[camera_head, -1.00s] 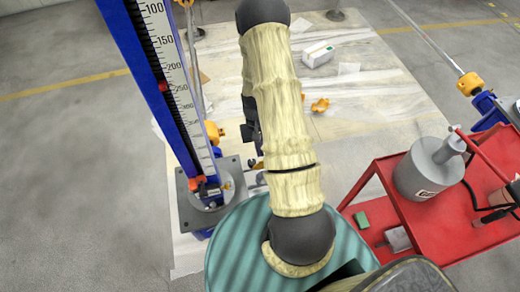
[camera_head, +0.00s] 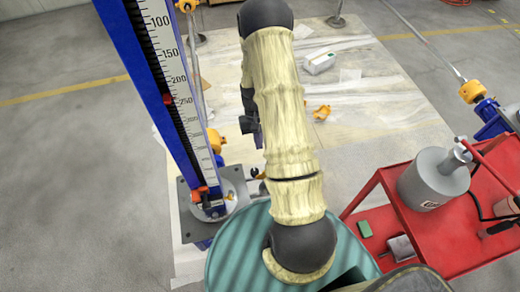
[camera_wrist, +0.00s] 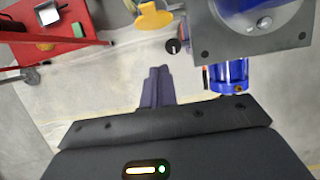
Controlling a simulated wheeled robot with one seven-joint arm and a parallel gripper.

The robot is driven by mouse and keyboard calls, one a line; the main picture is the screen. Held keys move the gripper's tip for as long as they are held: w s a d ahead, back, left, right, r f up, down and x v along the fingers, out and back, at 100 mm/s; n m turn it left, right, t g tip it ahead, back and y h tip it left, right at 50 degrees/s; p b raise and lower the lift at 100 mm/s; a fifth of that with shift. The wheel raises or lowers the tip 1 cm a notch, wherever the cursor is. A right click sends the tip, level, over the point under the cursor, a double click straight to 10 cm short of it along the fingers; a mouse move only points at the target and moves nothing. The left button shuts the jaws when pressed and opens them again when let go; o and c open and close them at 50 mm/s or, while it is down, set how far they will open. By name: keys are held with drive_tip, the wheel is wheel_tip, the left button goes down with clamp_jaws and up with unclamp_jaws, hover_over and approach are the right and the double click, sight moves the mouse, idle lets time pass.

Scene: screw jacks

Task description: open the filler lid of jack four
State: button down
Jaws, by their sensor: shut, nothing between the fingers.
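A blue jack with a white number scale (camera_head: 172,70) and a grey base plate (camera_head: 186,215) stands left of my arm in the head view. No jack number is readable. In the wrist view, a grey plate (camera_wrist: 285,45) and a blue cylinder (camera_wrist: 230,75) show at the upper right. A small dark round knob (camera_wrist: 173,46) and an orange-yellow disc (camera_wrist: 152,17) lie left of the plate; I cannot tell whether either is the filler lid. My gripper (camera_wrist: 160,70) is shut and empty, its tips just below the knob in the picture. In the head view my arm mostly hides it.
A red cart (camera_head: 430,250) with a grey canister (camera_head: 433,184) stands at the right, near my arm. Another jack with an orange part (camera_head: 473,91) is at the far right.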

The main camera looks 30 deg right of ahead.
wheel_tip(320, 180, up, 8)
drive_tip(key=b, duration=0.1)
drive_tip(key=shift+f, duration=0.15)
